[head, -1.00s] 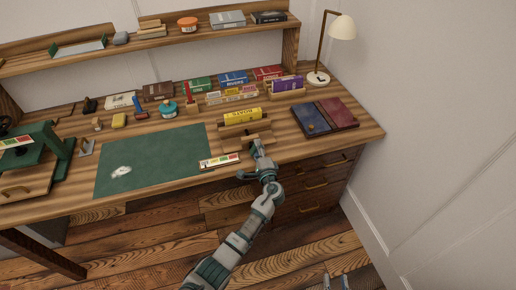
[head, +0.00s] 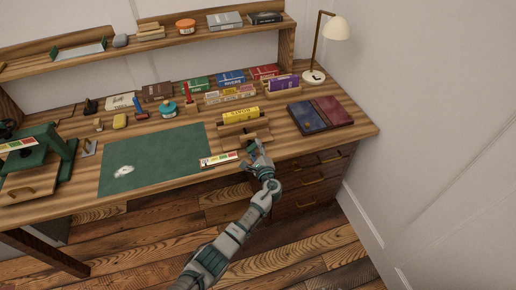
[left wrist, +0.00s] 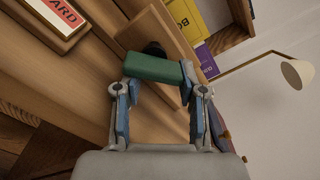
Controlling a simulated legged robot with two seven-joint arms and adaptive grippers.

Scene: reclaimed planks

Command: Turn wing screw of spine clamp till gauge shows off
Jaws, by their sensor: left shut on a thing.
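The spine clamp (head: 248,134) is a wooden piece near the desk's front edge, with a yellow book (head: 240,115) upright in it. Its wing screw shows in the left wrist view as a green bar (left wrist: 158,68) in front of the wooden clamp jaw (left wrist: 172,35). My left gripper (head: 257,150) is shut on the wing screw, a finger at each end. The gauge (head: 219,160) is a pale strip with coloured fields left of the gripper; its red end, lettered "ARD", shows in the left wrist view (left wrist: 62,12). I cannot read its pointer. My right gripper is not in view.
A green mat (head: 155,160) lies left of the gauge. A green press (head: 35,155) with another coloured strip stands at the far left. Blue and red books (head: 320,114) lie right of the clamp, near a lamp (head: 336,28). Small tools and books line the back.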

